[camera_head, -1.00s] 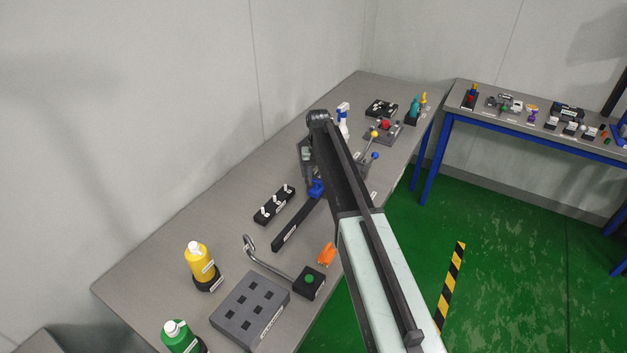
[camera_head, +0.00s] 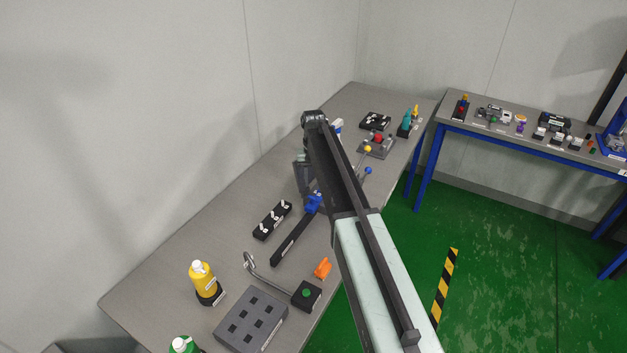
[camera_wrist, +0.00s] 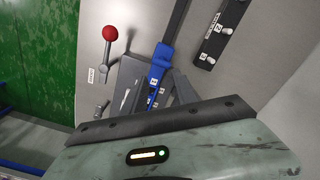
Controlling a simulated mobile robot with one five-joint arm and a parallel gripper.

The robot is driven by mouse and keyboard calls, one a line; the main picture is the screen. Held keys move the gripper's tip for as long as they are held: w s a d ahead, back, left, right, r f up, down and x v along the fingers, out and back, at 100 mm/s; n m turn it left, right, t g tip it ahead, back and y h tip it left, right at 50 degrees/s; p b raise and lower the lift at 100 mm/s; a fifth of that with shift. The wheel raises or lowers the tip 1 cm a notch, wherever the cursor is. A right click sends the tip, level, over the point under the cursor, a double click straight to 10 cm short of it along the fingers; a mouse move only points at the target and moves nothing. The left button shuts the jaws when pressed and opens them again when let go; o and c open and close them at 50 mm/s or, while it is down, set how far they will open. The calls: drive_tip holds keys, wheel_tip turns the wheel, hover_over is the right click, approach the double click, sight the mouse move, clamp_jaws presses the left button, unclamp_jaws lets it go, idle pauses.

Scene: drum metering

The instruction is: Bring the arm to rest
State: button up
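My arm reaches from the lower right over the grey bench (camera_head: 180,255) in the head view. My gripper (camera_head: 304,178) is low over the bench, partly hidden by the arm. In the wrist view, two dark grey finger-like parts of my gripper (camera_wrist: 152,88) stand apart. A blue block (camera_wrist: 160,66) at the end of a black bar shows between them in the picture. The blue block also shows just below my gripper in the head view (camera_head: 313,202). I cannot tell whether the fingers touch it.
A red-knobbed lever (camera_wrist: 110,33) is close to my gripper in the wrist view. A black switch strip (camera_head: 272,220), yellow bottle (camera_head: 202,279), grey holed block (camera_head: 251,318) and green-button box (camera_head: 306,294) stand on the bench. A second table (camera_head: 480,128) is at the right; green floor lies between.

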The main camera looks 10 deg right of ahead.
drive_tip(key=f+b, duration=0.1)
drive_tip(key=s+d+f+b, duration=0.1)
drive_tip(key=shift+d+f+b, duration=0.1)
drive_tip(key=shift+d+b, duration=0.15)
drive_tip(key=shift+b, duration=0.05)
drive_tip(key=s+d+f+b, duration=0.2)
drive_tip(key=s, duration=1.3)
drive_tip(key=s+d+f+b, duration=0.2)
drive_tip(key=s+d, duration=0.1)
drive_tip(key=s, duration=1.1)
drive_tip(key=shift+s, duration=0.4)
